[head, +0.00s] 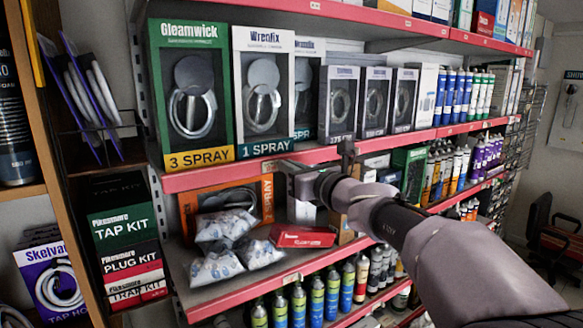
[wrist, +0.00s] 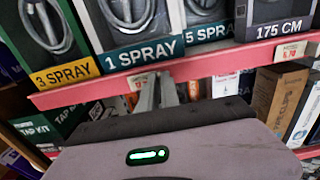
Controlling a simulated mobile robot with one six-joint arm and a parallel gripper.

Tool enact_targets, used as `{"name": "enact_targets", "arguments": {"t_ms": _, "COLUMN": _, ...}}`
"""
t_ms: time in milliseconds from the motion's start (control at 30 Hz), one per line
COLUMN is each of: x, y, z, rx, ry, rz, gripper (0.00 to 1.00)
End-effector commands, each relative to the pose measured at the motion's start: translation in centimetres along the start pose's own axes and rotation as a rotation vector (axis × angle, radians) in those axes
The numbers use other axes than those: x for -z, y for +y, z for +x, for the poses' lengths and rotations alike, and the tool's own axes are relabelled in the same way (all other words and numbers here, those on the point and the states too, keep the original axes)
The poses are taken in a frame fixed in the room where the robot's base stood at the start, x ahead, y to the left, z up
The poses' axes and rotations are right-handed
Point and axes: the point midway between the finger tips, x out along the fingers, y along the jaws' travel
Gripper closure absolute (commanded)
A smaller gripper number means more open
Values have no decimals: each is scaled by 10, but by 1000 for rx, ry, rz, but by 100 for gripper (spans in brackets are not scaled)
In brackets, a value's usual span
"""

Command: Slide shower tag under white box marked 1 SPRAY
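The white box marked 1 SPRAY (head: 264,92) stands upright on the upper red-edged shelf, and its lower part shows in the wrist view (wrist: 131,22). A small white tag with red print (wrist: 143,81) is on the red shelf edge below that box. I take it for the shower tag; its print is too small to read. My gripper (wrist: 163,77) has its fingers close together, with the tips at the shelf edge just right of the tag. Whether they touch it is unclear.
A green 3 SPRAY box (head: 190,92) stands left of the white box; a 5 SPRAY box (wrist: 205,22) stands right. Another price tag (wrist: 290,51) is on the edge below the 175 CM box (wrist: 279,20). Below are plastic bags (head: 225,228) and a red box (head: 302,236).

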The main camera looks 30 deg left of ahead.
Motion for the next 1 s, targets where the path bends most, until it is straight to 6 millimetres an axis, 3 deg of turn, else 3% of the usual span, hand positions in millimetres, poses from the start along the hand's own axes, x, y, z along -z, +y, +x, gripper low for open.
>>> {"name": "enact_targets", "arguments": {"t_ms": 33, "x": -1, "y": 0, "z": 0, "rx": 0, "ry": -1, "rz": 0, "gripper": 83}}
{"name": "enact_targets", "arguments": {"t_ms": 100, "x": -1, "y": 0, "z": 0, "rx": 0, "ry": -1, "rz": 0, "gripper": 73}}
{"name": "enact_targets", "arguments": {"t_ms": 367, "x": -1, "y": 0, "z": 0, "rx": 0, "ry": -1, "rz": 0, "gripper": 73}}
{"name": "enact_targets", "arguments": {"t_ms": 500, "x": 0, "y": 0, "z": -10, "rx": 1, "ry": -2, "rz": -1, "gripper": 73}}
{"name": "enact_targets", "arguments": {"t_ms": 567, "x": 1, "y": 0, "z": -21, "rx": 1, "ry": -3, "rz": -1, "gripper": 73}}
{"name": "enact_targets", "arguments": {"t_ms": 1000, "x": 2, "y": -1, "z": -139, "rx": 3, "ry": -2, "rz": -2, "gripper": 73}}
